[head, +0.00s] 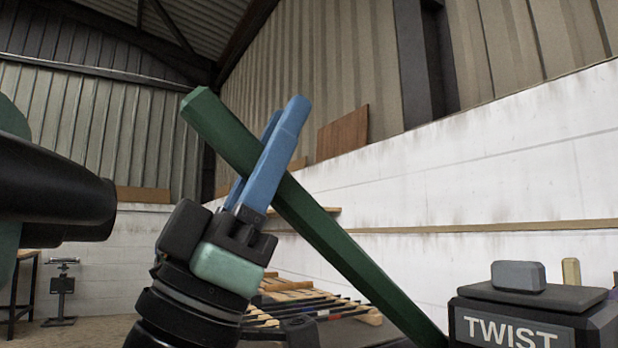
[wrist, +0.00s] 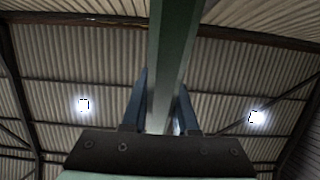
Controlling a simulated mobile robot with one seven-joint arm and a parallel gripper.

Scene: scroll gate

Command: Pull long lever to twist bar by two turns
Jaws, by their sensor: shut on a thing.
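The long lever is a dark green bar (head: 335,245) that slants in the head view from upper left down to lower right. Its lower end runs out of the frame beside a dark box labelled TWIST (head: 530,322). My gripper (head: 285,125) has blue fingers, one on each side of the lever near its upper end, and is shut on it. In the wrist view the lever (wrist: 173,60) passes between the blue fingers (wrist: 160,95) and runs up out of the frame. The bar that twists cannot be made out.
A grey block (head: 518,276) sits on top of the TWIST box. Low wooden pallets or slats (head: 300,300) lie behind my arm. A stand (head: 62,290) and a table (head: 22,290) are at the far left. A white wall (head: 480,180) runs along the right.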

